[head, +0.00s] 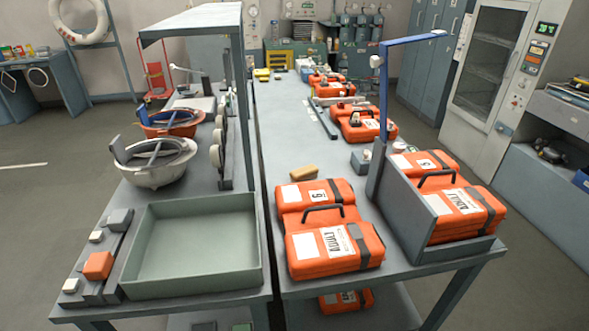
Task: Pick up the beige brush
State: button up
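A small beige block-shaped object (304,173), which looks like the beige brush, lies on the right grey worktable (281,135). It lies just behind the front-left orange cases and left of a small grey box. Any bristles are too small to make out. My gripper is not in view, and nothing is seen touching the brush.
Orange cases (335,250) stand in front of the brush. A grey holder (405,215) with more cases and a blue post (382,120) stands to the right. A shelf frame (238,100) and green tray (195,245) are left. Table space behind the brush is clear.

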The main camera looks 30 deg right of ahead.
aim_at(307, 173)
jog(key=i+l, duration=0.1)
jog(key=i+l+u, duration=0.1)
jog(key=l+u, duration=0.3)
jog(key=i+l+u, duration=0.1)
jog(key=l+u, duration=0.15)
jog(key=u, duration=0.15)
